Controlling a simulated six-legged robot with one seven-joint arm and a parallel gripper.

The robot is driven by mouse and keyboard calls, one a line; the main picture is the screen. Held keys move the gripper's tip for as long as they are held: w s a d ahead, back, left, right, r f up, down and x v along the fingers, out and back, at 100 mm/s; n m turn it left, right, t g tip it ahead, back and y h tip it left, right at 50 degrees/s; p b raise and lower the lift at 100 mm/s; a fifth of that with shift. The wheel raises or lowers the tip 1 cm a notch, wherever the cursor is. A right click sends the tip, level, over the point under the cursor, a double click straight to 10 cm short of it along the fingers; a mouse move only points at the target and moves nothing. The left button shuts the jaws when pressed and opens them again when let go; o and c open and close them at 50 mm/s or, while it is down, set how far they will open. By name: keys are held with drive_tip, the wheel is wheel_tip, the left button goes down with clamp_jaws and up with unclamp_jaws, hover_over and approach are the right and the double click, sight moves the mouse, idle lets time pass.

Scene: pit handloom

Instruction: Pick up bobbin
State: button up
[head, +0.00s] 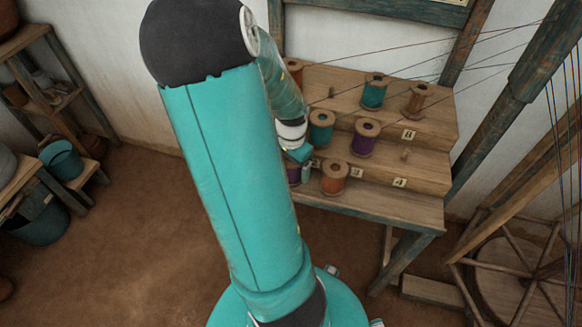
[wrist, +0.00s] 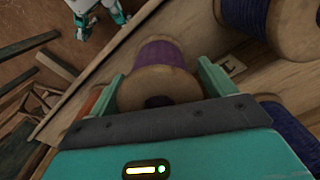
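A purple bobbin (wrist: 160,52) with wooden ends lies between the two fingers of my gripper (wrist: 160,78) in the wrist view. One finger is on each side of its near wooden end, and the fingers are spread wide. Whether they touch the wood is unclear. In the head view my gripper (head: 300,156) is low over the front left of the stepped wooden rack. A purple bobbin (head: 293,176) shows there, partly hidden by my arm. Another purple bobbin (head: 364,141) stands upright on the middle step.
The stepped rack (head: 430,168) also holds an orange bobbin (head: 334,179), teal bobbins (head: 320,128) and a bare wooden spool (head: 416,98). In the wrist view, blue bobbins (wrist: 246,14) stand close on the right and an orange one (wrist: 97,101) on the left. Threads cross above the rack.

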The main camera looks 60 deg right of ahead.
drive_tip(key=c, duration=0.9)
drive_tip(key=shift+o, duration=0.2)
drive_tip(key=shift+r, duration=0.1)
